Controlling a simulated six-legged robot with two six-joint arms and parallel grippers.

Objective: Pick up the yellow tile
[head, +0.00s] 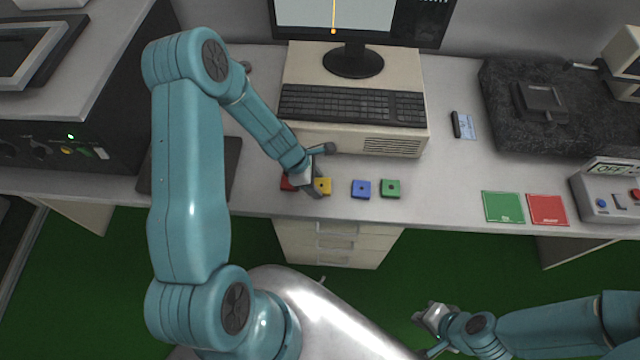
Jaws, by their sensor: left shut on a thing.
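The yellow tile (324,186) lies near the front edge of the white table, between the red tile (287,184) and the blue tile (361,189). My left gripper (318,187) is down at the yellow tile, its fingers shut on it. The gripper partly hides the yellow tile and the red tile. The yellow tile appears at table height; I cannot tell whether it is clear of the surface. My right gripper (428,333) is low at the bottom right, off the table and away from the tiles; its fingers are too unclear to judge.
A green tile (390,189) lies right of the blue one. A computer with a keyboard (352,106) stands behind the tiles. Green (503,207) and red (547,210) squares and a control box (608,198) are at the right. The table between the green tile and green square is clear.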

